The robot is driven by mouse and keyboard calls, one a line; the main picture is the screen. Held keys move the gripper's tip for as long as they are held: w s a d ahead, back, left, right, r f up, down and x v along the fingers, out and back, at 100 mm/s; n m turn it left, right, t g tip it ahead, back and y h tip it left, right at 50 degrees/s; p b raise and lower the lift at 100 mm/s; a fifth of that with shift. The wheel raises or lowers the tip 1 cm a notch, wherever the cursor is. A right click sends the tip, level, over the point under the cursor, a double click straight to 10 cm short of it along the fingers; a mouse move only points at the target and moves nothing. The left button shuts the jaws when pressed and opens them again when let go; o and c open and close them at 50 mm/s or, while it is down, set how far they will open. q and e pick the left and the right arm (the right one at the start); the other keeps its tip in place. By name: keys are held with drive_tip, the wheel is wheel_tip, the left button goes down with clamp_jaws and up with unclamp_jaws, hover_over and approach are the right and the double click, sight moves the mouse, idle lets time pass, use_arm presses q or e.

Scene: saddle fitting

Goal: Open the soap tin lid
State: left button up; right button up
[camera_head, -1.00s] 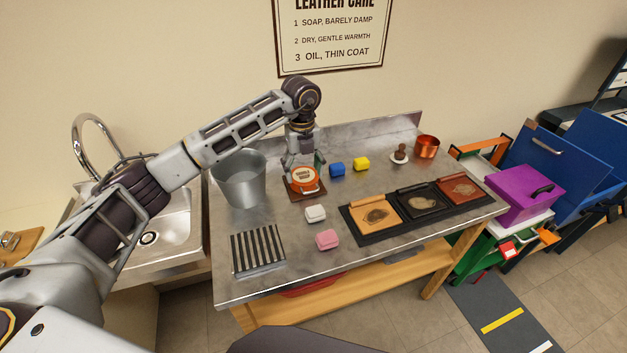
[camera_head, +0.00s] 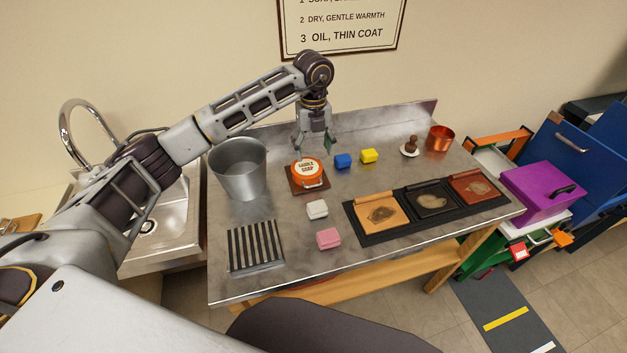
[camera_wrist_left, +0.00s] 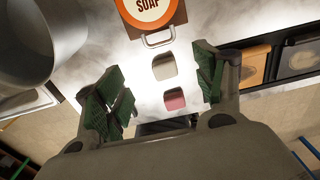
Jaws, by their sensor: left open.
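The soap tin (camera_head: 309,169) is round and orange with a white "SADDLE SOAP" label. It sits on a brown square base (camera_head: 310,188) on the metal bench, and its lid looks flat and shut. A metal handle (camera_wrist_left: 158,38) sticks out at its front in the wrist view, where the tin (camera_wrist_left: 150,8) is cut off by the top edge. My left gripper (camera_head: 315,150) is open and empty, above and just behind the tin in the head view. Its green-padded fingers (camera_wrist_left: 160,88) are spread apart in the wrist view. My right gripper is not in view.
A metal bucket (camera_head: 238,170) stands close left of the tin. Blue (camera_head: 343,161) and yellow (camera_head: 369,156) blocks lie to its right. White (camera_head: 317,209) and pink (camera_head: 328,238) blocks lie in front, near a striped rack (camera_head: 255,245). A black tray (camera_head: 375,236) holds leather samples.

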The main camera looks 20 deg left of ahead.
sight(313, 185)
use_arm(q)
wheel_tip(313, 185, down, 14)
drive_tip(key=shift+r+p, duration=0.1)
drive_tip(key=shift+p, duration=1)
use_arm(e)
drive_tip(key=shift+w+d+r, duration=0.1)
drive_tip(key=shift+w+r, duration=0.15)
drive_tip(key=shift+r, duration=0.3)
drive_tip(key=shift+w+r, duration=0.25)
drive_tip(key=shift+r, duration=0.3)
use_arm(q)
drive_tip(key=c, duration=1.1)
drive_tip(key=shift+s, duration=0.2)
clamp_jaws()
drive_tip(key=shift+a, duration=0.1)
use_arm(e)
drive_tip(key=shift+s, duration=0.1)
use_arm(q)
drive_tip(key=shift+w, duration=0.1)
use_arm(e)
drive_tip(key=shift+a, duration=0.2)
